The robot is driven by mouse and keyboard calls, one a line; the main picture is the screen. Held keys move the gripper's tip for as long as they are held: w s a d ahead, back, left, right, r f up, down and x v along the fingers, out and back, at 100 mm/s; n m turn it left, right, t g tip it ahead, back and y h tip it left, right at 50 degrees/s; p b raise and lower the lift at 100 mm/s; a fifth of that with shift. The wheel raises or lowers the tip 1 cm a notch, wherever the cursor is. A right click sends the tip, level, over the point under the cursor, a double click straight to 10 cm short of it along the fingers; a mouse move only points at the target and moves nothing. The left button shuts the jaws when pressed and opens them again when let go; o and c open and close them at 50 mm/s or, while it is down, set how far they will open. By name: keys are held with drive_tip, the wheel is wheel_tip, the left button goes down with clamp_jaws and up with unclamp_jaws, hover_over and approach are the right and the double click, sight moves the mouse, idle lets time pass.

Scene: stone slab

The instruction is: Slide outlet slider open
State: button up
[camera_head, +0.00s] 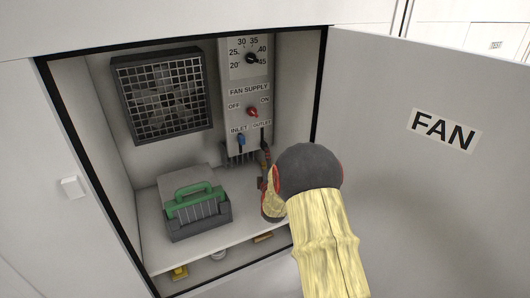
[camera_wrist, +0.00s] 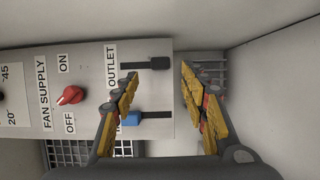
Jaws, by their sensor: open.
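The outlet slider (camera_wrist: 160,63) is a black knob at the right end of its dark slot, away from the OUTLET label, in the wrist view. My gripper (camera_wrist: 159,76) is open, with yellow-and-black fingers apart on either side of the knob, and I see no contact. In the head view my gripper (camera_head: 265,155) is in front of the lower panel and the knob cannot be made out behind it. The blue inlet slider (camera_wrist: 131,118) is close to its own label and partly beside the left finger; it also shows in the head view (camera_head: 241,139).
The control panel (camera_head: 231,103) carries a red fan supply switch (camera_head: 253,112) and a black dial (camera_head: 251,58). A fan grille (camera_head: 163,95) is at left. A green-handled grey box (camera_head: 197,211) stands on the cabinet floor. The open FAN door (camera_head: 420,185) is at right.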

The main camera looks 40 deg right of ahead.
sight(264, 146)
drive_tip(key=b+x, duration=0.1)
drive_tip(key=x, duration=0.5)
drive_tip(key=shift+w, duration=0.2)
drive_tip(key=shift+d, duration=0.15)
drive_tip(key=shift+c, duration=0.9)
clamp_jaws()
